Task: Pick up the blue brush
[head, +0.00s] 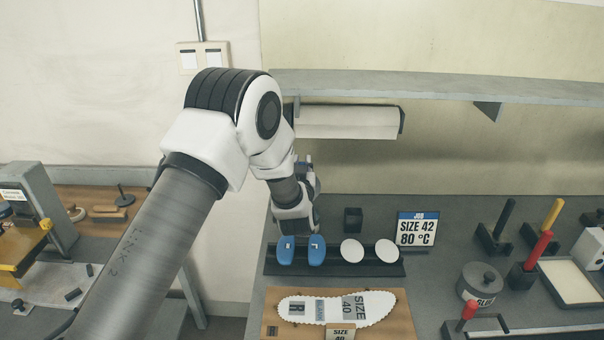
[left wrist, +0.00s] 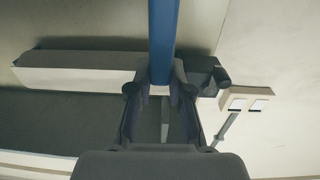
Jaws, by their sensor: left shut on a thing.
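My left gripper (left wrist: 158,90) is shut on the blue brush (left wrist: 163,35). In the left wrist view only a plain, straight blue length of it shows, between the fingertips and running off the top edge. Its bristles are not visible. In the head view my left gripper (head: 306,172) is mostly hidden behind my own wrist, above the back of the bench and near the wall. I cannot make out the brush in the head view. My right gripper is in neither view.
A dark rack (head: 335,263) with two blue and two white oval pieces stands below my left wrist. A board (head: 395,326) with an insole lies in front. Brushes in black holders (head: 520,277) stand at right. A shelf (head: 420,85) and white roll (head: 345,122) are on the wall.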

